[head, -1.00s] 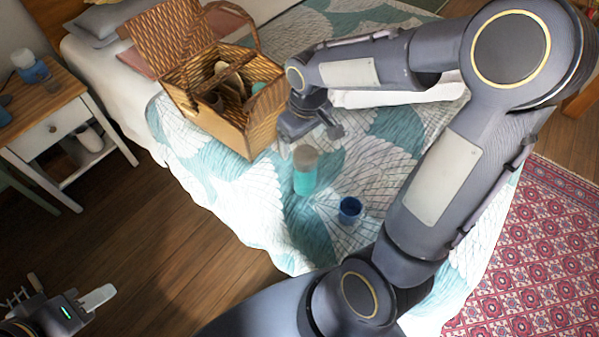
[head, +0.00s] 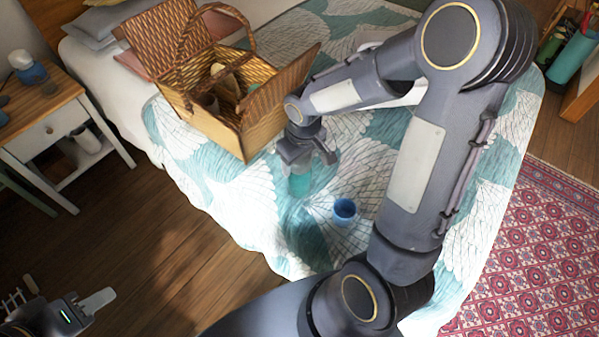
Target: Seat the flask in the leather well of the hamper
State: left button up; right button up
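The teal flask (head: 300,185) stands on the bed quilt. Its grey top, seen earlier, is now hidden behind my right gripper (head: 308,163), which is over it with fingers spread. I cannot see contact between fingers and flask. The wicker hamper (head: 228,133) stands on the bed, left of and behind the flask. One lid leans back at the left, and another flap (head: 287,82) rises at the right. The leather well cannot be made out inside. My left gripper (head: 70,292) is open and empty over the floor at the bottom left.
A blue cup (head: 344,210) stands on the quilt right of and in front of the flask. Some pale items (head: 222,80) are inside the hamper, and its handle (head: 248,30) arches above. A nightstand (head: 60,110) is at the left. The quilt's front left is clear.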

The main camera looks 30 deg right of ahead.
jog(key=c, duration=1.2)
jog(key=shift+c, duration=0.4)
jog(key=shift+r, duration=0.2)
